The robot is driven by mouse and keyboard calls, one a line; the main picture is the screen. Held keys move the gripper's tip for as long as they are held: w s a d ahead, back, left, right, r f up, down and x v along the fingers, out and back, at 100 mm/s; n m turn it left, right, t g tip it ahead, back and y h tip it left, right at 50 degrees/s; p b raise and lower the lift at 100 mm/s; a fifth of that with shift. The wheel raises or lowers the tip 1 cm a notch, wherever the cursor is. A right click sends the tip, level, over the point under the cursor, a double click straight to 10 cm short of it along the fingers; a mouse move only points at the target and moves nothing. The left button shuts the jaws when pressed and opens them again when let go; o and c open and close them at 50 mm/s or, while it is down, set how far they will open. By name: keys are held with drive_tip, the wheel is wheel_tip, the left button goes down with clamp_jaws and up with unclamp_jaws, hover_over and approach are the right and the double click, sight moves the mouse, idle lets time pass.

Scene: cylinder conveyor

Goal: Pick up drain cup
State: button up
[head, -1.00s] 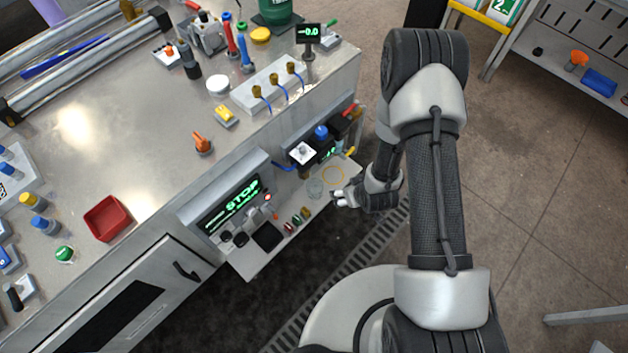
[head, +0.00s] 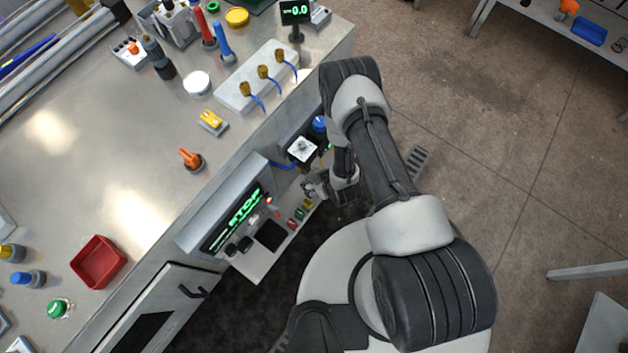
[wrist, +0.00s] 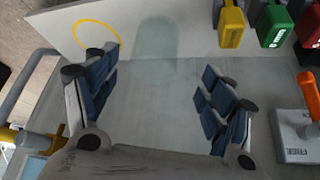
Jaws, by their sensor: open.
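The drain cup (wrist: 157,38), a clear, faintly green cup, shows in the wrist view at the top middle, on a pale grey shelf. My gripper (wrist: 155,78) is open and empty, with its blue-padded fingers spread wide. The cup is just beyond the fingertips, roughly in line with the gap between them. In the head view my gripper (head: 310,188) is low over the small shelf at the front of the bench, and I cannot make out the cup there.
A yellow ring (wrist: 97,33) marks the shelf left of the cup. Yellow (wrist: 231,27) and green (wrist: 273,25) blocks stand to the right, with an orange-handled switch (wrist: 309,95) nearer. The STOP display (head: 238,212) and a blue-knobbed device (head: 318,124) flank the shelf.

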sight(310, 175)
drive_tip(key=b+x, duration=0.1)
drive_tip(key=x, duration=0.2)
drive_tip(key=b+x, duration=0.2)
drive_tip(key=x, duration=0.2)
drive_tip(key=shift+w+d, duration=0.1)
drive_tip(key=shift+w, duration=0.45)
drive_tip(key=c, duration=1.1)
drive_tip(key=shift+r, duration=0.1)
drive_tip(key=shift+c, duration=0.2)
